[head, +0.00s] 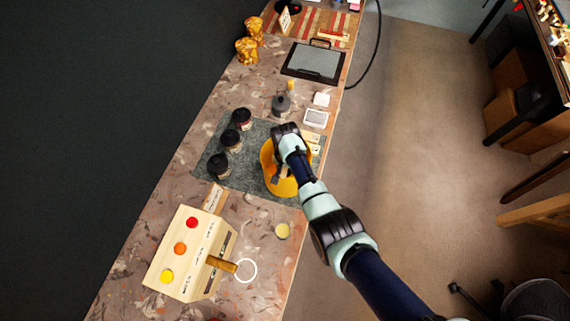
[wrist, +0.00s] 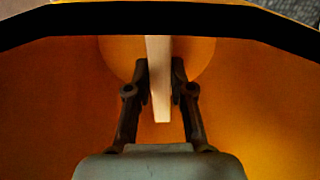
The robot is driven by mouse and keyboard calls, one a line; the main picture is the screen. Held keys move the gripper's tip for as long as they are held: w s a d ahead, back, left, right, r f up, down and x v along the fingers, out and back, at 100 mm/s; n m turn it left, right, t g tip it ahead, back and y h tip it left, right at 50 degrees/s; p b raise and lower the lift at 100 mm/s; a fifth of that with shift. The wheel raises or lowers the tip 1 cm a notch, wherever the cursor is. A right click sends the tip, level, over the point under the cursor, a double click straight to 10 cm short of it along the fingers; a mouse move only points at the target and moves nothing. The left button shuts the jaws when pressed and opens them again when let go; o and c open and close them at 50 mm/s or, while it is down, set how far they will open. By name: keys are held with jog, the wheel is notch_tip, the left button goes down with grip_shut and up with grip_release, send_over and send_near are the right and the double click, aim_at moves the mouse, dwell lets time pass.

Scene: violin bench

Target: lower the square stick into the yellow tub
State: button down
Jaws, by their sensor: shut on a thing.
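The yellow tub (head: 269,158) stands on the grey mat in the head view, and its orange-yellow inside (wrist: 70,110) fills most of the wrist view. My gripper (wrist: 160,85) is shut on the pale square stick (wrist: 158,65), with a dark finger on each side of it. In the head view my gripper (head: 281,172) is over the tub and partly hides its opening. I cannot tell whether the stick touches the tub's floor.
Several dark-lidded jars (head: 230,138) stand left of the tub on the grey mat (head: 255,133). A grey pot (head: 281,104) and a white-framed device (head: 315,118) are behind it. A wooden box with coloured buttons (head: 190,250) is in front. The bench's right edge is close to the tub.

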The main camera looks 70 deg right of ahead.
jog(key=shift+s+a+f, duration=0.15)
jog(key=shift+s+f, duration=0.1)
jog(key=shift+f, duration=0.3)
jog(key=shift+s+a+f, duration=0.1)
jog(key=shift+s+f, duration=0.1)
jog(key=shift+f, duration=0.35)
jog(key=c, duration=0.9)
grip_release()
jog(key=shift+c, duration=0.2)
notch_tip(320, 180, up, 28)
jog(key=p, duration=1.5)
jog(key=shift+w+d+p, duration=0.25)
jog(key=shift+w+p, duration=0.05)
jog(key=shift+w, duration=0.15)
